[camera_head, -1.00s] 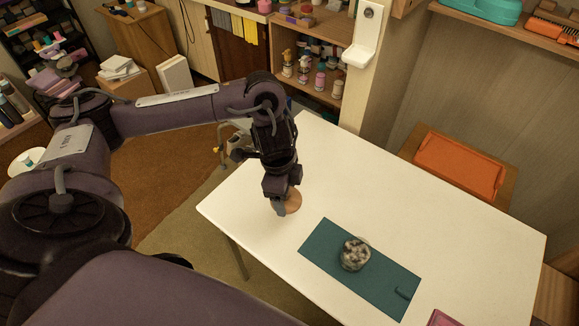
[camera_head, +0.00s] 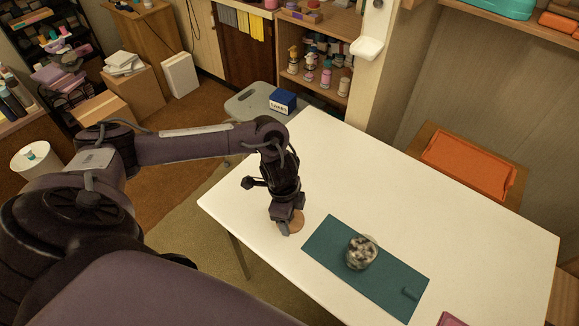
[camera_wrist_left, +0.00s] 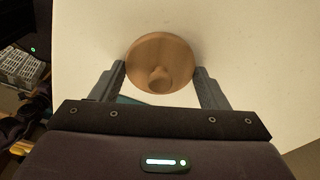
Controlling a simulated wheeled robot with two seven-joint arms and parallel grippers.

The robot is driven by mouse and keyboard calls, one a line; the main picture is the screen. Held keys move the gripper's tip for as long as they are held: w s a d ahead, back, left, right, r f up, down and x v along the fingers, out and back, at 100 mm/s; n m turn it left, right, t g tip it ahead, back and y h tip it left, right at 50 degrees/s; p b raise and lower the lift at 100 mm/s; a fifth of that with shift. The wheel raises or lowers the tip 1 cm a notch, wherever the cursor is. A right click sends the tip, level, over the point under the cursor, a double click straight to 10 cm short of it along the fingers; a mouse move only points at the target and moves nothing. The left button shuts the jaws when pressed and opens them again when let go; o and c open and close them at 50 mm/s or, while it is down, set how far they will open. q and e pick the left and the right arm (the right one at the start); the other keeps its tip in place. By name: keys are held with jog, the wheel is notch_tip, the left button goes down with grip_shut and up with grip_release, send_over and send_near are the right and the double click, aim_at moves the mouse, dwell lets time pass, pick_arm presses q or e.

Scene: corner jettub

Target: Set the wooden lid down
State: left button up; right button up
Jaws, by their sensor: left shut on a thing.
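The round wooden lid (camera_head: 298,220) has a small knob and is low over the white table (camera_head: 350,170), left of the teal mat. I cannot tell whether it touches the table. My left gripper (camera_head: 288,226) has its fingers on either side of the lid and is shut on it. In the left wrist view the lid (camera_wrist_left: 172,48) lies flat between the two fingertips (camera_wrist_left: 160,70), knob toward the camera. A glass jar (camera_head: 361,252) with pale and dark contents stands open on the teal mat (camera_head: 325,237). My right gripper is not in view.
A pink item (camera_head: 451,319) lies at the near edge. A grey stool (camera_head: 250,102) with a blue box (camera_head: 283,100) stands behind the table. An orange tray (camera_head: 468,163) is beyond the right edge.

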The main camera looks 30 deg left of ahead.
pick_arm(q)
jog(key=shift+f, duration=0.15)
jog(key=o, duration=0.9)
jog(key=r+p, duration=0.1)
jog(key=r, duration=0.3)
jog(key=a+r, duration=0.1)
jog(key=r, duration=0.3)
jog(key=r+p, duration=0.1)
jog(key=r, duration=0.3)
jog(key=shift+s+a+r+p, duration=0.15)
jog(key=shift+s+a+p, duration=0.05)
jog(key=shift+s+p, duration=0.1)
